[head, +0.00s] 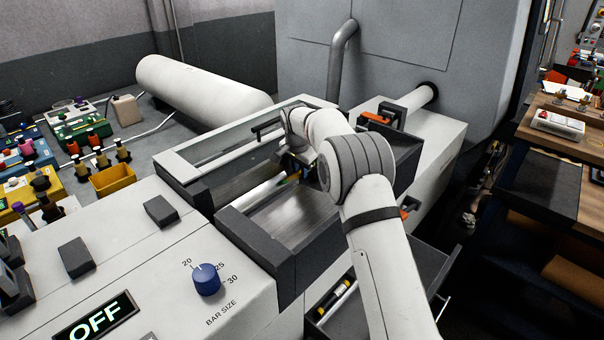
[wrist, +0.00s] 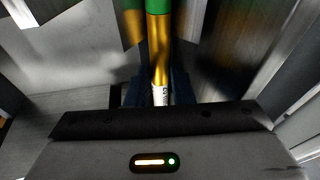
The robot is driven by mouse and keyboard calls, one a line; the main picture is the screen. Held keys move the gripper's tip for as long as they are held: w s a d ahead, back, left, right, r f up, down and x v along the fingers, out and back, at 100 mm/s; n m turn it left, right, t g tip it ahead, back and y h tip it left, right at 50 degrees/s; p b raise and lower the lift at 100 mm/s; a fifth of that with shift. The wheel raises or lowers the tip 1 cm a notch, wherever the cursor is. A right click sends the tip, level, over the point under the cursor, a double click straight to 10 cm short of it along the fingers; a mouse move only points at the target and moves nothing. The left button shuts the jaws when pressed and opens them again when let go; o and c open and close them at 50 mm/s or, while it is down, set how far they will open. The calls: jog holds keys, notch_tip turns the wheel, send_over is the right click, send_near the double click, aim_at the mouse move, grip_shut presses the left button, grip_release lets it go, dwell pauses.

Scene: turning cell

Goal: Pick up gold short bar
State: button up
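In the wrist view a gold bar (wrist: 159,48) with a green band at its far end and a white marked patch at its near end points toward my gripper (wrist: 160,94). Its near end lies between the dark fingers. The picture is blurred, and I cannot tell whether the fingers touch it or are apart. In the head view my gripper (head: 293,165) reaches down into the grey-walled trough of the machine. My wrist hides most of the fingertips and the bar there.
A shiny metal surface (head: 292,219) lies in the trough, with dark walls close around my gripper. An open drawer (head: 376,316) below holds a black bar with yellow (head: 333,299). A panel with a blue knob (head: 207,279) and an OFF display (head: 95,321) is at the front left.

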grip_shut()
jog(key=shift+r, duration=0.1)
